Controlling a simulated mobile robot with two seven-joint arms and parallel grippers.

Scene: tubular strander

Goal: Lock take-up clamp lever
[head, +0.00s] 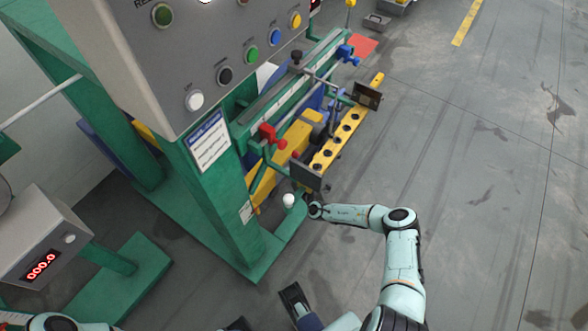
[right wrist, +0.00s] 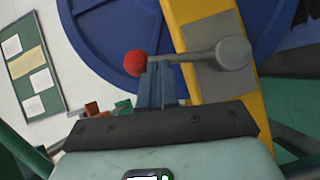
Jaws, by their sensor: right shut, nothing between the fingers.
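The take-up clamp lever shows in the right wrist view as a grey bar (right wrist: 185,56) with a red ball knob (right wrist: 135,63) at its left end and a round grey hub (right wrist: 232,52) at its right. My right gripper (right wrist: 158,72) is shut and empty, its fingertips just below the bar near the red knob. I cannot tell whether they touch it. In the head view my right arm reaches the lower front of the green machine (head: 225,200), where its fingers cannot be made out.
A yellow rail with holes (head: 342,135) carries a dark plate (head: 306,176) close to my right wrist. A white ball (head: 288,200) is just left of the wrist. The button panel (head: 215,60) stands above. The floor (head: 480,190) on the right is clear.

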